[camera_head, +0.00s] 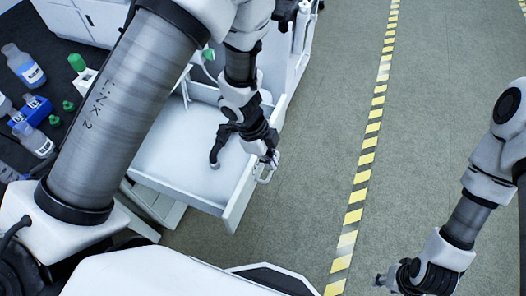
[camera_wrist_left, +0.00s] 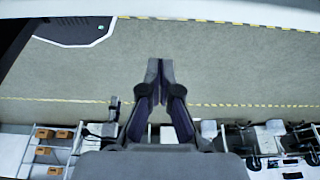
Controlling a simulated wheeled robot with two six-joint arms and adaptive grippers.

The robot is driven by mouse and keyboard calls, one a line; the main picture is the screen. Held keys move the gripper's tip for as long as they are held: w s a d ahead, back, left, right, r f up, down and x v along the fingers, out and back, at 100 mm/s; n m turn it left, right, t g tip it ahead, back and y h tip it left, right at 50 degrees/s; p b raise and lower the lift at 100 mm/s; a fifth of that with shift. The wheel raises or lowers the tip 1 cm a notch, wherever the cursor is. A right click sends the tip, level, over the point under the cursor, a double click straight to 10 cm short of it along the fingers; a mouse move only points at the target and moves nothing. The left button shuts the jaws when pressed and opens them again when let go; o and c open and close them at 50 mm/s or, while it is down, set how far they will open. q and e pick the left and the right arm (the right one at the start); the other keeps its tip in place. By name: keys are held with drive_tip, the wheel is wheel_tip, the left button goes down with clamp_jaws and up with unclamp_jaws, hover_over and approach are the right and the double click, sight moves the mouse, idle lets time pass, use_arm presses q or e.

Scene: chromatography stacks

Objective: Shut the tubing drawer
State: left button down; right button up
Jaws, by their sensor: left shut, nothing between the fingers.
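The white tubing drawer (camera_head: 180,160) is pulled out from the bench in the head view, its inside facing up. Its front panel (camera_head: 240,200) is toward the aisle and carries a silver handle (camera_head: 264,178). My left gripper (camera_head: 270,158) is just by the front panel, near the handle; whether it touches is not clear. In the left wrist view my left gripper (camera_wrist_left: 160,75) is shut and empty, its fingers seen against the floor. My right gripper (camera_head: 383,280) is low at the right, far from the drawer; its finger opening is too small to make out.
A dark benchtop at the left holds bottles (camera_head: 25,68), green caps (camera_head: 68,105) and a blue rack (camera_head: 35,110). A yellow striped line (camera_head: 366,160) runs along the open grey floor right of the drawer. Shelving (camera_wrist_left: 50,150) shows low in the left wrist view.

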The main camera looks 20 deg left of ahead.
sight(257, 160)
use_arm(q)
drive_tip(key=a, duration=0.1)
drive_tip(key=a+f, duration=0.1)
drive_tip(key=a, duration=0.1)
drive_tip(key=shift+a+f, duration=0.25)
drive_tip(key=shift+f, duration=0.15)
drive_tip(key=shift+w, duration=0.1)
use_arm(e)
drive_tip(key=shift+f, duration=0.4)
use_arm(q)
drive_tip(key=shift+d, duration=0.1)
use_arm(e)
drive_tip(key=shift+r, duration=0.1)
